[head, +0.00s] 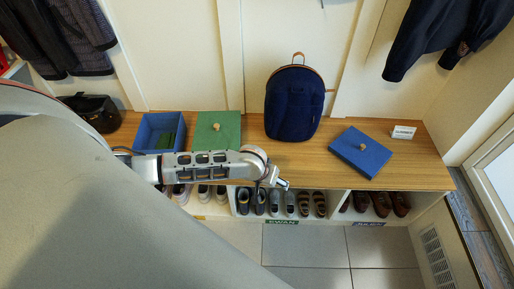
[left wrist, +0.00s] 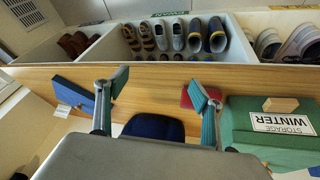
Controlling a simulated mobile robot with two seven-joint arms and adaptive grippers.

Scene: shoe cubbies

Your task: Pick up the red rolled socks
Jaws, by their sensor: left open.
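A small red item (left wrist: 186,98), which may be the red rolled socks, shows on the bench in the left wrist view. It is partly covered by one fingertip of my left gripper (left wrist: 160,90) and lies close to the green box. I cannot make out its full shape, and I do not see it in the head view, where my left arm covers part of the bench. My left gripper is open and empty; in the head view (head: 281,183) it is at the bench's front edge, above the shoe cubbies. My right gripper is not in view.
On the wooden bench (head: 420,170) are an open blue box (head: 142,134), a green box (head: 231,125), a dark blue backpack (head: 294,105) and a blue lid with a knob (head: 352,153). Shoe cubbies (head: 333,203) are below. A black bag (head: 95,112) is at left.

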